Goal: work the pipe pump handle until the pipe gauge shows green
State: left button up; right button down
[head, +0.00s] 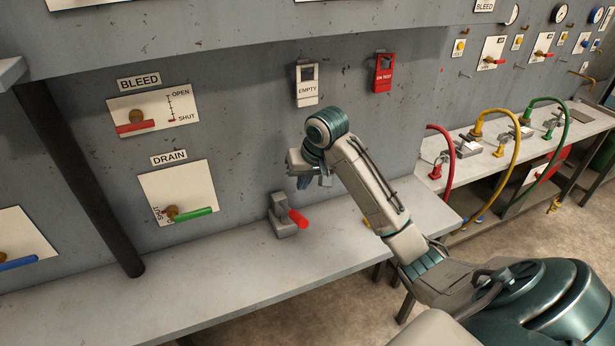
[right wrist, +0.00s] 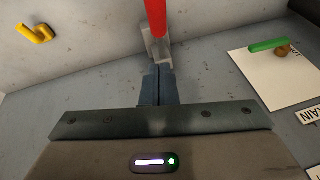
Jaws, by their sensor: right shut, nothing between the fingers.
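The pump handle (head: 298,218) is a red grip on a grey bracket (head: 282,220) standing on the bench against the wall. In the right wrist view the red handle (right wrist: 156,16) rises from its grey bracket (right wrist: 160,48), just beyond the fingertips. My right gripper (head: 304,183) is above the handle in the head view, with its fingers (right wrist: 157,85) shut together and empty. Whether the fingertips touch the bracket I cannot tell. I cannot tell which gauge is the pipe gauge. My left gripper is out of view.
A DRAIN lever (head: 194,214) and BLEED lever (head: 136,128) are on the wall at left. A dark post (head: 85,180) stands on the bench (head: 220,275). Red, yellow and green hoses (head: 447,160) and small dials (head: 559,13) are at right. A yellow fitting (right wrist: 35,33) is nearby.

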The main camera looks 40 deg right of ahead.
aim_at(296, 212)
jog(key=f, duration=0.1)
jog(key=f+p, duration=0.1)
jog(key=f, duration=0.1)
jog(key=a+f+p, duration=0.1)
jog(key=f, duration=0.1)
jog(key=shift+w+f, duration=0.15)
jog(key=shift+f, duration=0.05)
jog(key=shift+s+a+f+p, duration=0.15)
jog(key=shift+s+f+p, duration=0.15)
jog(key=shift+f+p, duration=0.3)
jog(key=shift+f, duration=0.3)
